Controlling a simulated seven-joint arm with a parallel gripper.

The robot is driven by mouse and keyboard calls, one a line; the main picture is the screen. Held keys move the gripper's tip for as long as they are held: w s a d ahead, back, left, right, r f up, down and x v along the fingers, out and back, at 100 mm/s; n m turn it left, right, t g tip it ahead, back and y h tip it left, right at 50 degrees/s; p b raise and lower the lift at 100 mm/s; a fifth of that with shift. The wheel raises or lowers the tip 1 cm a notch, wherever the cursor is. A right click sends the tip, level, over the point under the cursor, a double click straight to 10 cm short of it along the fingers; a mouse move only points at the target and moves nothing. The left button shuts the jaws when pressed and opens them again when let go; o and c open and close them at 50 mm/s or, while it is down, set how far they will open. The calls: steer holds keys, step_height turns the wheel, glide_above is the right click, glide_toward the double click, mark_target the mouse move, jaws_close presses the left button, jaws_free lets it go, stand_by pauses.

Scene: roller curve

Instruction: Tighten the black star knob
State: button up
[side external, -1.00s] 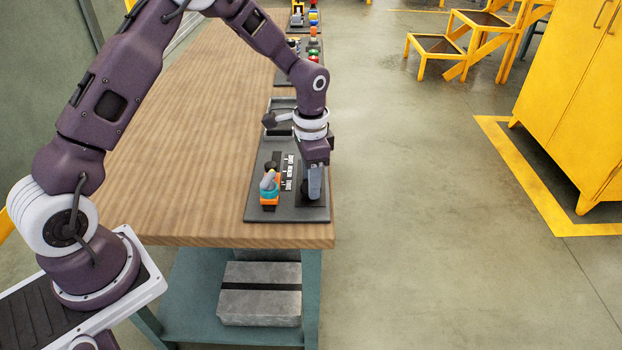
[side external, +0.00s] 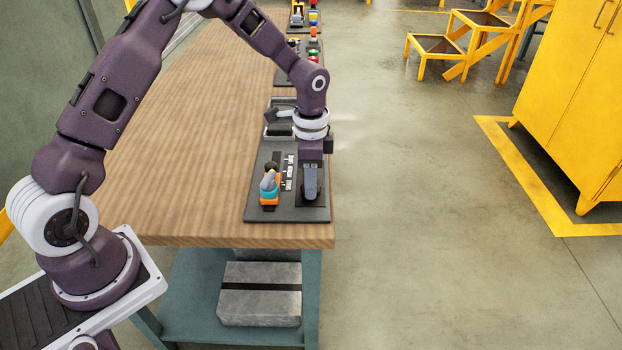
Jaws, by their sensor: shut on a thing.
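My gripper (side external: 311,192) points straight down over the right side of the dark panel (side external: 258,208) at the table's front right corner. It is shut, low against the black base there. The black star knob is not distinguishable; the fingers and the dark base cover the place where the gripper is closed.
An orange and teal part with a grey top (side external: 269,187) stands on the panel just left of my gripper. More panels with coloured parts (side external: 313,45) line the table's far right edge. The wooden table top (side external: 190,150) is clear to the left.

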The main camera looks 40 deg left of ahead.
steer(key=shift+w+r, duration=0.1)
steer(key=shift+r, duration=0.05)
steer(key=o, duration=1.4)
step_height(320, 180, up, 7)
steer(key=shift+r, duration=0.15)
steer(key=s+d+r+n+t+y, duration=0.1)
steer(key=s+r+n+t, duration=0.25)
steer(key=s+r, duration=1.1)
steer(key=s+n, duration=0.2)
steer(key=s, duration=0.2)
steer(key=s+d+r+n+t, duration=0.1)
steer(key=s, duration=0.4)
steer(key=s+n+t+h, duration=0.1)
steer(key=s+n, duration=0.1)
steer(key=s, duration=0.3)
steer(key=shift+d+r+n, duration=0.2)
steer(key=shift+r+n, duration=0.05)
steer(key=shift+n, duration=0.1)
